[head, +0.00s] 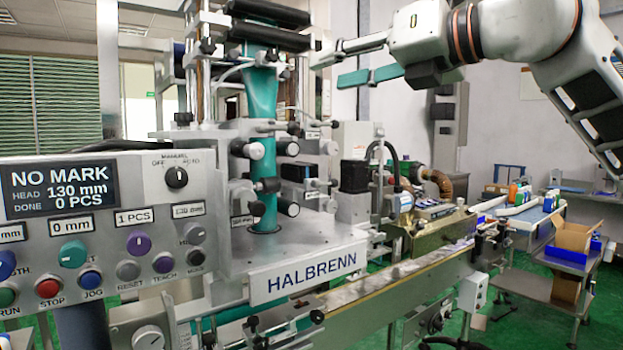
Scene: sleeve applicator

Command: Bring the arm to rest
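My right arm (520,35) comes in from the upper right, pale with dark joints and orange rings. My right gripper (328,70) points left, beside the top of the sleeve machine. A grey finger and a lower teal strip show apart, with background between them; nothing clearly held shows there. Whether the teal strip is a finger or a separate part is hard to tell. My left gripper is out of view. The HALBRENN sleeve applicator (310,275) fills the middle, with teal film (262,100) running down through its head.
The control panel (100,230) at left reads NO MARK, HEAD 130 mm, DONE 0 PCS, with knobs and buttons. A conveyor (390,285) runs to the back right. A side table (540,253) holds a cardboard box (572,238). Open space lies under the arm at right.

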